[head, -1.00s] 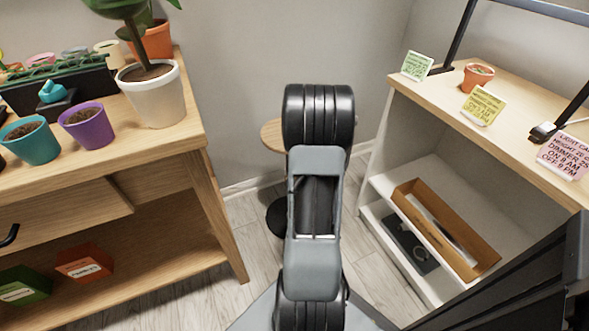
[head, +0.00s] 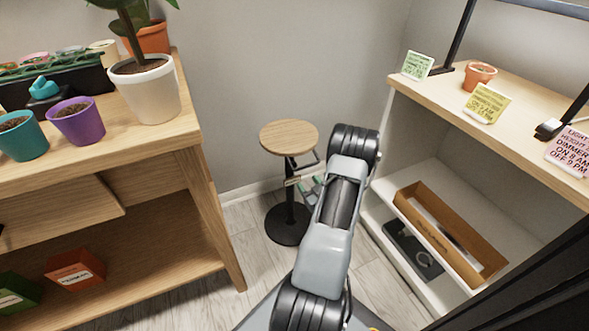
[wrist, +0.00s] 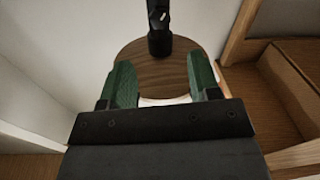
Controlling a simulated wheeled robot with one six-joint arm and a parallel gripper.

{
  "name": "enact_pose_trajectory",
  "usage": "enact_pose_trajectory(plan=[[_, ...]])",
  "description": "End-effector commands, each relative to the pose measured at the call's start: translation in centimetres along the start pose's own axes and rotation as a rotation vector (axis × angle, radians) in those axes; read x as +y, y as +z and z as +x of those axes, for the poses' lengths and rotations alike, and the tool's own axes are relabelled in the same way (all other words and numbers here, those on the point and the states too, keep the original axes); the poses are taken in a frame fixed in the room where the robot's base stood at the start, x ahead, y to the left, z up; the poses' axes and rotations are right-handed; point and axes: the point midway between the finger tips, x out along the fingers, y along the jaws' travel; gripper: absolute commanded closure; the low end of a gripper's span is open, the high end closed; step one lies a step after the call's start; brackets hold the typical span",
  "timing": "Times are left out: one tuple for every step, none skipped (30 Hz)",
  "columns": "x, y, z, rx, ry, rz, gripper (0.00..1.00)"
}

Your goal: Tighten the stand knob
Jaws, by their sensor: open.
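The stand has a round wooden top (head: 289,137), a black post (head: 291,208) with a light collar (head: 292,182), and a round black base (head: 286,225). I cannot clearly make out the knob; my arm and gripper partly cover that side of the post. My gripper (head: 309,190), with green fingers, is just right of the post below the top. In the wrist view my gripper (wrist: 160,62) is open with nothing between its fingers. I see no contact.
A wooden bench (head: 195,190) with a white pot (head: 146,92) and purple pot (head: 77,121) stands left. A shelf unit (head: 450,85) stands right, with a cardboard box (head: 445,232) low inside. Bare floor lies around the stand's base; a wall is behind.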

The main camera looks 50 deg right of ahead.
Motion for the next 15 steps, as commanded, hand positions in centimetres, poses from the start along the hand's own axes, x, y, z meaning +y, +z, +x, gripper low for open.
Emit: enact_pose_trajectory(plan=[[-0.1,0.2,1.1,0.002,-0.004,-0.003,0.43],[-0.1,0.2,1.8,0.002,-0.005,-0.004,0.43],[-0.1,0.2,2.6,0.002,-0.004,-0.004,0.43],[-0.1,0.2,3.2,0.002,-0.004,-0.003,0.43],[-0.1,0.2,3.7,0.002,-0.003,-0.004,0.43],[-0.1,0.3,4.5,0.001,-0.003,-0.004,0.43],[-0.1,0.2,5.1,0.001,-0.003,-0.003,0.43],[-0.1,0.2,5.6,0.002,-0.002,-0.002,0.43],[-0.1,0.3,6.3,0.0,-0.002,-0.003,0.43],[0.0,0.2,6.8,0.001,-0.002,-0.003,0.43],[-0.1,0.2,7.2,0.0,-0.002,-0.003,0.43],[-0.1,0.2,7.8,0.0,-0.001,-0.002,0.43],[0.0,0.2,8.2,0.001,-0.001,-0.002,0.43],[0.0,0.2,8.6,0.0,0.0,-0.002,0.43],[0.0,0.2,9.0,-0.001,-0.001,-0.002,0.43]])
